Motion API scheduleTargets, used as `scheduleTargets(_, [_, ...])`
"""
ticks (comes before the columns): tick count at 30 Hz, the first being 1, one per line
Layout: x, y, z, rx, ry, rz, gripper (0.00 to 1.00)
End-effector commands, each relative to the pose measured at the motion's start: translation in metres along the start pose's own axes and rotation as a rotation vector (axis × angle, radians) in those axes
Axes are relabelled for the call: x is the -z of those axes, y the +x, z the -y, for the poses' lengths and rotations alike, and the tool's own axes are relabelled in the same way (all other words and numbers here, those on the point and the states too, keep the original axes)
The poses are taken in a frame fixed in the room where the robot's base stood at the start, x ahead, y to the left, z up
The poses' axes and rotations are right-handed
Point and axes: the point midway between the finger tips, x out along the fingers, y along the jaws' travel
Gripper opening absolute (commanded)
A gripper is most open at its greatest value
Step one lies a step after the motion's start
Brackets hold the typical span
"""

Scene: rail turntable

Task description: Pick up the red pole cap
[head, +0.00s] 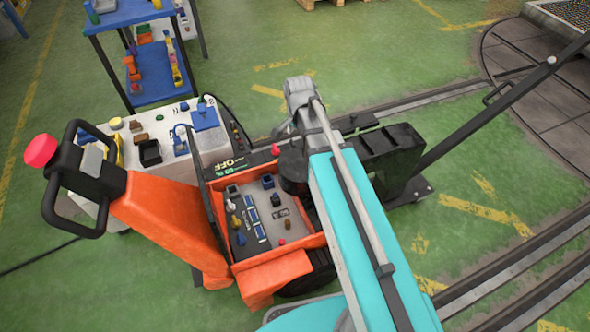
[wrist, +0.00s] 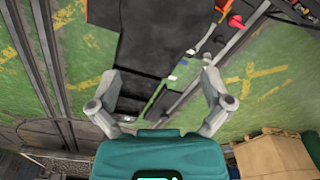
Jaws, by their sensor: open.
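Small red pieces could be the red pole cap, and I cannot tell which one is. One small red piece (head: 276,150) sits by the dark panel edge above the orange cart's tray. Another red piece (head: 281,241) lies near the tray's lower edge. A red rounded piece (wrist: 236,20) shows at the top right of the wrist view, right of my gripper. My gripper (wrist: 161,76) is open and empty, its fingers spread over a black structure and green floor. In the head view my arm hides part of the cart's right side.
The orange cart's tray (head: 293,262) holds several small parts. A white work surface (head: 185,160) and blue shelf (head: 152,92) stand at left. A black pole (head: 500,105) rises at right. Cardboard boxes (wrist: 275,158) show in the wrist view.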

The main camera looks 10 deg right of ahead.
Motion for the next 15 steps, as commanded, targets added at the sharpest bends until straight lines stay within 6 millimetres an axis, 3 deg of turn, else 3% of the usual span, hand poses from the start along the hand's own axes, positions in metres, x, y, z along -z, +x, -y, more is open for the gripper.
scheduleTargets(1, [0.006, 0.021, 0.01, 0.001, 0.067, -0.004, 0.99])
scheduleTargets(15, [0.043, 0.113, 0.074, 0.027, 0.761, -0.041, 0.99])
